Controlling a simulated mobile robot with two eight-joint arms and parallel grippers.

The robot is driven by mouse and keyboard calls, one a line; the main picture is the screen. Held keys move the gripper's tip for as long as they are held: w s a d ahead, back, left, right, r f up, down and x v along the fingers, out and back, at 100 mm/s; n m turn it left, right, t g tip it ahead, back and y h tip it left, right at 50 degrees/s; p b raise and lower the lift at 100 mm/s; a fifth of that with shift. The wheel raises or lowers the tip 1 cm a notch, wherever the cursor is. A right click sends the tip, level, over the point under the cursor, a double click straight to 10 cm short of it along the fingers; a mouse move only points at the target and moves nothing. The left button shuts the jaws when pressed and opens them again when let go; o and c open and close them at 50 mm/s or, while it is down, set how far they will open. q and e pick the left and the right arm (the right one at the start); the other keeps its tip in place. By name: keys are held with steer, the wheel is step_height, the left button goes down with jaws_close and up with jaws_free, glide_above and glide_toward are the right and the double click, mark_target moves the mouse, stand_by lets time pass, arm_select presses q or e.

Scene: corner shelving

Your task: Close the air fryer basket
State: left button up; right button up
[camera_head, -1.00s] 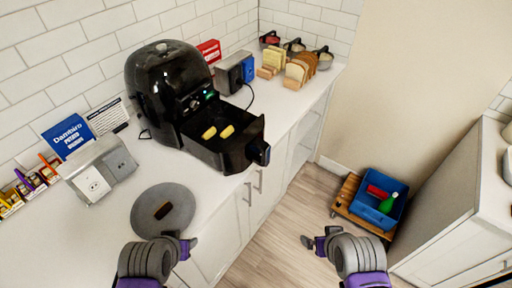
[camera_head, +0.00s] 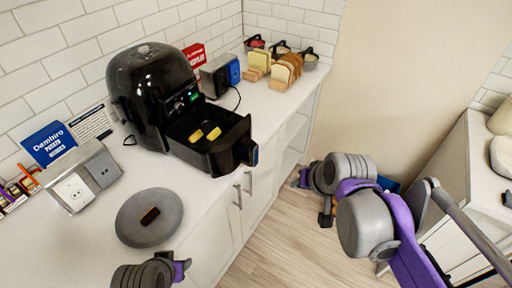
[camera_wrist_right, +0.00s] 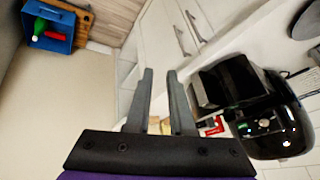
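The black air fryer (camera_head: 150,85) stands on the white counter. Its basket (camera_head: 225,160) is pulled out toward the counter's front edge, with yellow food pieces (camera_head: 205,134) inside. The basket's handle (camera_head: 246,151) points to the right. In the right wrist view, the fryer (camera_wrist_right: 268,135) and basket (camera_wrist_right: 222,82) are right of the fingers. My right gripper (camera_wrist_right: 159,75) is open and empty, with a narrow gap between its fingers. In the head view it is right of the handle, apart from it. My left gripper (camera_head: 184,268) is low by the counter front; its finger opening is unclear.
A grey round plate (camera_head: 135,232) with a brown item lies on the counter's near part. A toaster (camera_head: 214,76), bread slices (camera_head: 285,70) and pots (camera_head: 308,58) stand behind the fryer. A blue crate (camera_wrist_right: 60,20) is on the floor. Floor space before the cabinets is clear.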

steer(key=w+a+r, duration=0.1)
steer(key=w, duration=0.3)
steer(key=w+a+r+m+y+b, duration=0.1)
steer(key=w, duration=0.4)
steer(key=w+a+r+m+b, duration=0.1)
steer(key=w, duration=0.4)
steer(key=shift+a+r+y, duration=0.25)
steer(key=shift+r+y, duration=0.05)
steer(key=shift+r, duration=0.05)
jaws_close()
arm_select(q)
steer(key=shift+a+f, duration=0.15)
steer(key=shift+f, duration=0.75)
steer(key=shift+a+f, duration=0.1)
steer(key=shift+f, duration=0.8)
arm_select(e)
steer(key=w+a+f, duration=0.6)
steer(key=w+f, duration=0.1)
steer(key=shift+a+f, duration=0.15)
steer(key=shift+f, duration=0.25)
